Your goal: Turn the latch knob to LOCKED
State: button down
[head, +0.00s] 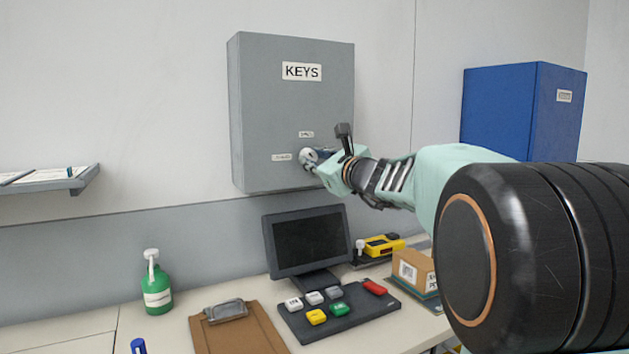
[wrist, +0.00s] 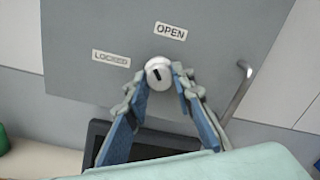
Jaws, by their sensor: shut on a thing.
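The white round latch knob (wrist: 158,66) is on the front of the grey key cabinet (head: 290,110), low on its door. It also shows in the head view (head: 308,156). A dark mark lies on the knob face; which label it points at is hard to tell. The OPEN label (wrist: 171,32) is above the knob and slightly right in the wrist view; the LOCKED label (wrist: 111,58) is to its left. My gripper (wrist: 158,76) is shut on the knob, with one blue-padded finger on each side of it.
A grey bar handle (wrist: 238,88) stands right of the knob. Below the cabinet are a monitor (head: 308,240), a keypad with coloured keys (head: 340,312), a green bottle (head: 158,290) and a clipboard (head: 240,335). A blue box (head: 500,110) is at the right.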

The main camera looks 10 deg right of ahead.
jog(key=n+b, duration=1)
jog(key=shift+d+b, duration=0.1)
jog(key=shift+b, duration=0.3)
jog(key=shift+n, duration=0.3)
jog(key=c, duration=1.7)
grip_release()
jog(key=shift+o, duration=0.2)
jog(key=v, duration=0.7)
jog(key=shift+s, duration=0.2)
